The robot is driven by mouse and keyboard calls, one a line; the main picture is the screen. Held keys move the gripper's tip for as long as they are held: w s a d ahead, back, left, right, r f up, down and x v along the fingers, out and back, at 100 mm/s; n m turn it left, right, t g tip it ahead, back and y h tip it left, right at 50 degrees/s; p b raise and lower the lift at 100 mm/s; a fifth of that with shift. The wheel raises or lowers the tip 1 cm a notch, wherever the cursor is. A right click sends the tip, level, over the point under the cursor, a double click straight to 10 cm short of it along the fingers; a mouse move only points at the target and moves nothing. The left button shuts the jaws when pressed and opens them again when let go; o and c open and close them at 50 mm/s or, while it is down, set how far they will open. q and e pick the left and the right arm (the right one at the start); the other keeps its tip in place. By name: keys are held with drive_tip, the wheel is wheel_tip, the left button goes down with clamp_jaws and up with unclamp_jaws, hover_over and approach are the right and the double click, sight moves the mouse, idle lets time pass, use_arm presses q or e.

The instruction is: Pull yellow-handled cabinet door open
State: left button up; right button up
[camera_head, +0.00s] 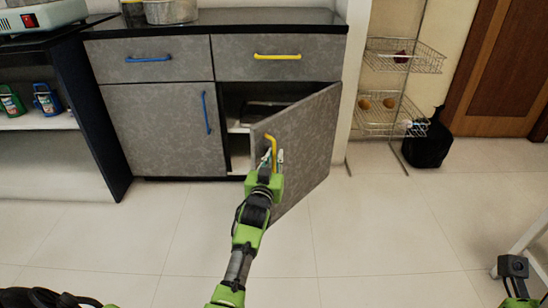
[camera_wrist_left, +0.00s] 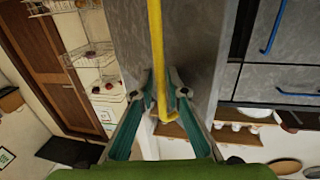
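The grey cabinet door (camera_head: 308,140) with the yellow handle stands partly open, swung out to the right. Its yellow handle (camera_head: 272,146) is upright near the door's free edge. My left gripper (camera_head: 272,157) is at this handle, low in front of the door. In the left wrist view, the handle (camera_wrist_left: 156,45) runs between the teal fingers (camera_wrist_left: 162,92), which are drawn in around it. Firm contact on both sides is hard to see. My right gripper's fingers are not in view; only a green and black part of me shows at the lower right.
The open compartment (camera_head: 240,115) shows dark and white shelf parts. A blue-handled door (camera_head: 155,125) and two drawers are shut. A wire rack (camera_head: 390,115) and a black bag (camera_head: 427,145) stand to the right. The tiled floor (camera_head: 370,230) before the door is clear.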

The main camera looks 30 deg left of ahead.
use_arm(q)
drive_tip(key=shift+s, duration=0.1)
drive_tip(key=v, duration=1.2)
